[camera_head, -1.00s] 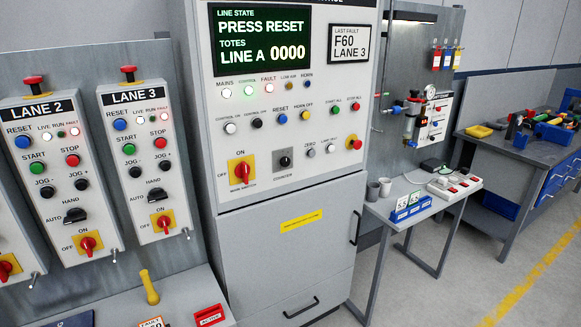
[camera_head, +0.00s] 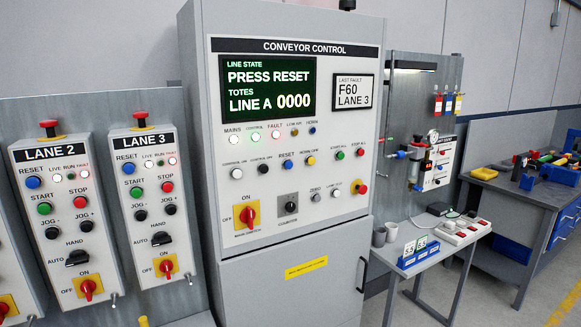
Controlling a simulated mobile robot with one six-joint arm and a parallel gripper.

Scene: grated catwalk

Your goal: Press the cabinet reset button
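The conveyor control cabinet (camera_head: 230,120) stands in the middle of the view. Its screen (camera_head: 268,88) reads "PRESS RESET" and "LINE A 0000". The cabinet's blue reset button (camera_head: 287,165) sits in the upper button row under the label "RESET", between a black button and a yellow one. The lane 2 box (camera_head: 70,215) and lane 3 box (camera_head: 150,205) to the left each have their own blue reset button, lane 2's (camera_head: 33,183) and lane 3's (camera_head: 128,169). My gripper is not in view.
A small side table (camera_head: 400,268) with cups and a card holder stands right of the cabinet. A cluttered workbench (camera_head: 545,190) is farther right.

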